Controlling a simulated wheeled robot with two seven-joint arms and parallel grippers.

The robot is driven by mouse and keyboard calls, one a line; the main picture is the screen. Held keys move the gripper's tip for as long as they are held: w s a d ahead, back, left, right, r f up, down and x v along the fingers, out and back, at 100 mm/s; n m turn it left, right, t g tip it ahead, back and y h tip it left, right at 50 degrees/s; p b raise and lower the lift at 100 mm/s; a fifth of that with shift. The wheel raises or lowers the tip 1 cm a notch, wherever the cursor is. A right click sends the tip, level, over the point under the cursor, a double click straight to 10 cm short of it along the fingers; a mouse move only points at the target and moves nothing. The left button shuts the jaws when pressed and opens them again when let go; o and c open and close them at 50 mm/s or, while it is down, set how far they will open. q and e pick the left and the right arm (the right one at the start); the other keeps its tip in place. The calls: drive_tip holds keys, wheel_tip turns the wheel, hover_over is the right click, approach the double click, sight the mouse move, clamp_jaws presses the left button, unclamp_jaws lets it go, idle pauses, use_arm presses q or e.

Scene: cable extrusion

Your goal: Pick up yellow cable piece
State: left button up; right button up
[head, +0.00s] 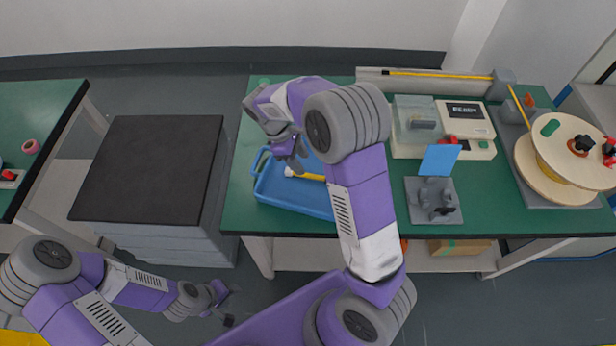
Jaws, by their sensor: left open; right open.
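The yellow cable piece (312,177) lies in the blue tray (289,202) on the green table, with a white end at its left. My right arm covers its right part. My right gripper (297,162) is open, over the tray's back part, close to the white end of the cable piece. I cannot tell its exact height above the tray. My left gripper (228,304) is open and empty, low at the lower left, away from the table.
A machine with a clear cover (415,120) and a grey fixture with a blue plate (440,158) stand right of the tray. A large cable spool (570,150) stands at the far right, its yellow cable (440,76) running along the back. A dark-topped cabinet (150,165) stands left.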

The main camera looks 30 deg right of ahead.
sight(309, 174)
drive_tip(key=b+x, duration=0.2)
drive_tip(key=x, duration=0.4)
drive_tip(key=shift+f+b, duration=0.15)
drive_tip(key=shift+b, duration=0.2)
drive_tip(key=shift+c, duration=0.2)
clamp_jaws()
